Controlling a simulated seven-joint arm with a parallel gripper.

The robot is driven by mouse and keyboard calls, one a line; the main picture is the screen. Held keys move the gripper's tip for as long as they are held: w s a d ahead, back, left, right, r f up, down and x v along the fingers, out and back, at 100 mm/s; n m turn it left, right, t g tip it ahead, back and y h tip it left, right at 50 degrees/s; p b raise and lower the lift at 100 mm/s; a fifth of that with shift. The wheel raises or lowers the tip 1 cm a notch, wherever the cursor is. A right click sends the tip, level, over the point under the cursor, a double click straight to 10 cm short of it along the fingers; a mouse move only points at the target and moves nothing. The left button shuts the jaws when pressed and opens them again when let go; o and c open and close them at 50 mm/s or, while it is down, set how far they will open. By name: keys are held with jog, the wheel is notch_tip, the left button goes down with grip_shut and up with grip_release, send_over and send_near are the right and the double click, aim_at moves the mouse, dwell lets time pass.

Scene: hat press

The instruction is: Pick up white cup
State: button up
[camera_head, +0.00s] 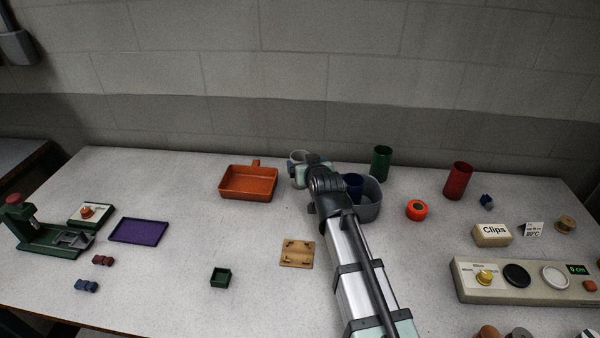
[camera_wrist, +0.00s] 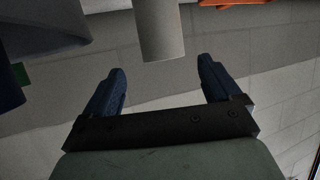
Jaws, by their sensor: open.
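The white cup (camera_head: 297,157) stands at the back middle of the table, partly hidden by my gripper (camera_head: 312,170). In the wrist view the cup (camera_wrist: 158,32) is a pale cylinder, cut off by the top edge. My gripper (camera_wrist: 161,72) is open, with two dark blue fingers spread apart. The cup's visible end lies just past the fingertips, across the gap between them. Nothing is held. I cannot tell whether a finger touches the cup.
An orange tray (camera_head: 249,183) lies left of the cup. A green cup (camera_head: 381,163) stands behind the bin. The table in front of the orange tray is mostly clear.

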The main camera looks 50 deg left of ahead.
aim_at(298, 156)
jog(key=x, duration=1)
jog(key=shift+s, duration=0.15)
jog(key=shift+c, duration=0.4)
jog(key=c, duration=1)
jog(key=shift+r, duration=0.1)
jog(key=shift+c, duration=0.2)
